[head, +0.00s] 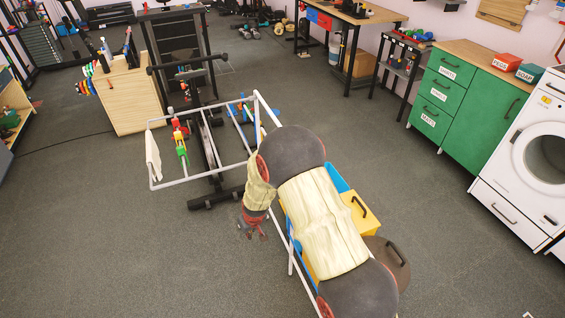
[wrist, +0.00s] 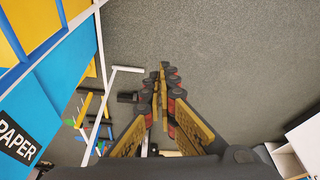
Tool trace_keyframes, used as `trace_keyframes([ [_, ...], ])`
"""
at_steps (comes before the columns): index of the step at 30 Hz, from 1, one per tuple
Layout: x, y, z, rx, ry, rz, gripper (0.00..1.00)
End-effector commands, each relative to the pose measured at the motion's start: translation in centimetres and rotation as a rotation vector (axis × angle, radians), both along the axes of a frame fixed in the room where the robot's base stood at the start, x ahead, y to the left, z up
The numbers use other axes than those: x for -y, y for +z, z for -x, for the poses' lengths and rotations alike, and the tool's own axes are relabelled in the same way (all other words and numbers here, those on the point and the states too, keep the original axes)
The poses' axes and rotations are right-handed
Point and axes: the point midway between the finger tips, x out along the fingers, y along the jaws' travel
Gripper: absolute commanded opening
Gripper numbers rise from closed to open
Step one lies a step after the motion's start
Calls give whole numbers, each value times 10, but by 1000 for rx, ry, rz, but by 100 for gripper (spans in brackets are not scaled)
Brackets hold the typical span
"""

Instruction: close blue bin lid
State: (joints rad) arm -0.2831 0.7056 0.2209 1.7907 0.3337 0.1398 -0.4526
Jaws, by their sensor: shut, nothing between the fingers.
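The blue bin (wrist: 50,100) fills the left edge of the wrist view, with a black PAPER label on its face. In the head view, a blue part (head: 338,178) shows behind my arm, but my arm hides most of the bins. I cannot tell how the blue lid stands. My gripper (head: 251,230) is left of the bins in the head view, pointing down over the floor. In the wrist view, my gripper (wrist: 162,80) is shut and empty, apart from the blue bin and to its right.
A yellow bin (head: 362,212) with a black handle and a brown round lid (head: 393,262) show beside my arm. A white drying rack (head: 205,175) with coloured items stands left of my gripper. Green cabinets (head: 470,110) and a white washer (head: 530,150) line the right.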

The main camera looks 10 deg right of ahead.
Motion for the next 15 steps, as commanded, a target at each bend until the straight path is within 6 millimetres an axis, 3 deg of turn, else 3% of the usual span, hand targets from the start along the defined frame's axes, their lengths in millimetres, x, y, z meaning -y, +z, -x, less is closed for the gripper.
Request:
trace_keyframes([
  [1,-4,-19,-9,26,20,11,0],
  [6,-12,-75,-47,157,91,67,0],
  [15,-2,-155,-109,448,228,280,0],
])
